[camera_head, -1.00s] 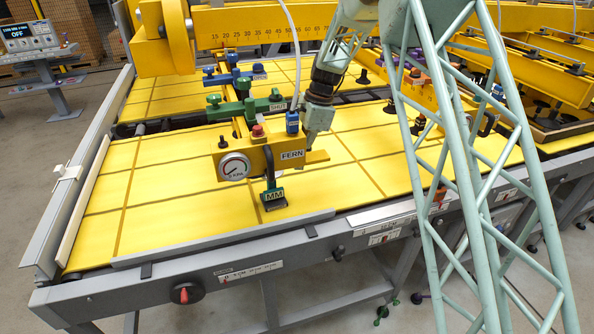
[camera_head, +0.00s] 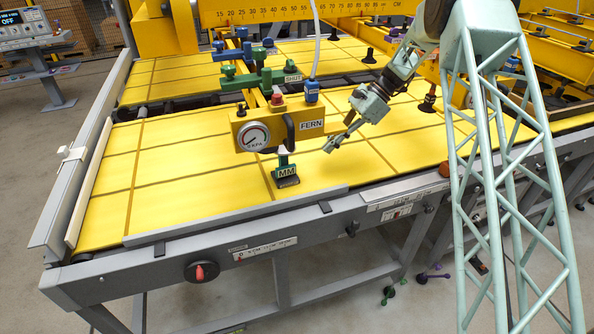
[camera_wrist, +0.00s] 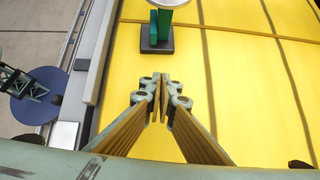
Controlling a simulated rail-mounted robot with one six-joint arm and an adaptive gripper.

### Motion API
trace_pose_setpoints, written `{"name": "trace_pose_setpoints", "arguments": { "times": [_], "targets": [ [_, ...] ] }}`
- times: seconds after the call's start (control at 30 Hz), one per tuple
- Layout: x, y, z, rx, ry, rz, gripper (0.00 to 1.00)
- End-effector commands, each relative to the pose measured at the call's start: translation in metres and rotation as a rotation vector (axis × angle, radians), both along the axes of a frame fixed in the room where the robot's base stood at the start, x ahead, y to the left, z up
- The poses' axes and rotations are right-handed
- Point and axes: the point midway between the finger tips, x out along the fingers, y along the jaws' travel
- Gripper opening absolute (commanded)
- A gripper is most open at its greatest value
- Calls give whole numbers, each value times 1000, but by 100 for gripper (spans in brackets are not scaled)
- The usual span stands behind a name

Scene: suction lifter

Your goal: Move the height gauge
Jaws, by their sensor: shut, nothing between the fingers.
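The height gauge, a small green block marked MM on a dark base (camera_head: 286,175), stands on the yellow panel near the table's front edge, below the yellow FERN suction head. In the wrist view the height gauge (camera_wrist: 157,35) is at the top, ahead of my fingertips, with a pale round disc partly covering its top. My gripper (camera_head: 332,145) is to the right of the gauge and above the panel, apart from it. In the wrist view my gripper (camera_wrist: 163,97) has its fingertips together with nothing between them.
The suction head (camera_head: 265,128) with its dial hangs close above and left of the gauge. A grey front rail (camera_head: 240,214) runs along the panel edge. A yellow overhead beam (camera_head: 300,12) spans the back. The panel (camera_head: 170,185) left of the gauge is clear.

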Motion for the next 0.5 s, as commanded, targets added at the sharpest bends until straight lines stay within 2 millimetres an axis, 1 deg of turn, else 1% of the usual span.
{"name": "trace_pose_setpoints", "arguments": {
  "times": [0.03, 0.2, 0.5],
  "targets": [
    [2, -7, -2, 19, 0, -4, 0],
    [6, -16, 0, 62, -1, -6, 0],
    [6, -17, 1, 68, -2, -6, 0]
  ]
}}
